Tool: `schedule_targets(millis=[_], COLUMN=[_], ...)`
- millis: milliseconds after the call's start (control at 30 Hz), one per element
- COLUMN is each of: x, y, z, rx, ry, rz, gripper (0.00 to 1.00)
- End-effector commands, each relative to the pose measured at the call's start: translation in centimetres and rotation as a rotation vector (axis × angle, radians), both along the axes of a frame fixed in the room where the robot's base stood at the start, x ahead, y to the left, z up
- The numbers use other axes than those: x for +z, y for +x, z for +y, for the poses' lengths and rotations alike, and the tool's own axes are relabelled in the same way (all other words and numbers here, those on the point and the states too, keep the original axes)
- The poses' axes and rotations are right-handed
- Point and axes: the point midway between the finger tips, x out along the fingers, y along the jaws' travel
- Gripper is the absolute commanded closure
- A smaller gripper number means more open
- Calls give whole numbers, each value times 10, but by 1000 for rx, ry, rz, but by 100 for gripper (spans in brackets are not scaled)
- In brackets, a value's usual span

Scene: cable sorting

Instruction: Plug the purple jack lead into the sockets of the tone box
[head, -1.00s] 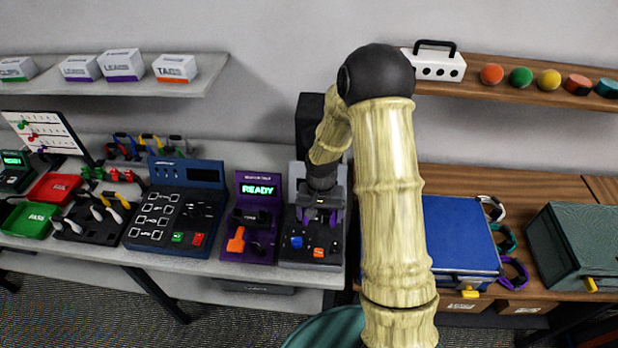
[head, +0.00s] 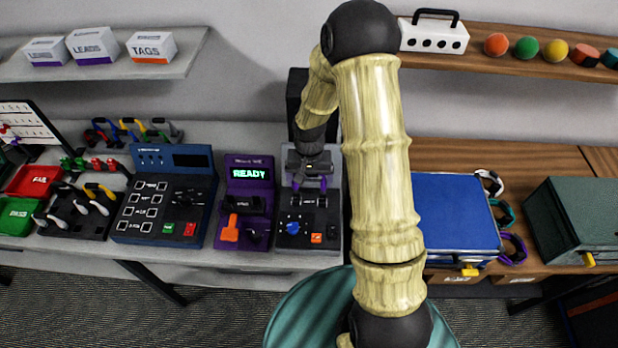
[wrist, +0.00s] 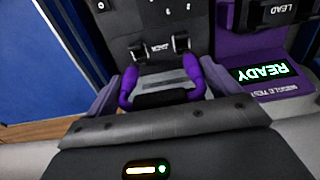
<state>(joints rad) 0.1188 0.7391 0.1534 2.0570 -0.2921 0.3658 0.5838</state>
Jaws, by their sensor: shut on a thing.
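The purple jack lead (wrist: 190,88) has two purple ends with a dark and grey middle. It also shows small in the head view (head: 323,184). My gripper (head: 311,182) is shut on it; in the wrist view the fingers (wrist: 162,88) stand on either side of it. The tone box (head: 308,238) is the dark grey unit with a blue knob and an orange button. Its two sockets (wrist: 160,49) show just beyond the lead in the wrist view. The lead's ends look apart from the sockets, but their tips are not clear.
A purple wiggle tester (head: 233,199) with a lit READY display stands close on the tone box's left. A blue panel unit (head: 190,187) is further left. A blue case (head: 458,225) lies on the wooden table to the right. A shelf (head: 175,70) hangs above.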

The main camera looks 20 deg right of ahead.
Motion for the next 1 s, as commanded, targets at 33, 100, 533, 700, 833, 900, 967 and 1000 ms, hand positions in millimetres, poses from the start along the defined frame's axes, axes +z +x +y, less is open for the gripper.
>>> schedule_targets(millis=[33,100,533,700,833,900,967,1000], x=[-5,-10,-44,-51,-52,-52,-52,-52], y=[0,0,0,0,0,0,0,0], z=[0,0,0,0,1,1,1,1], rx=[0,0,0,1,1,1,1,2], ry=[0,0,0,1,0,0,0,0], rz=[0,1,0,-1,-1,-1,-1,-1], gripper=[35,35,35,35,35,35,35,35])
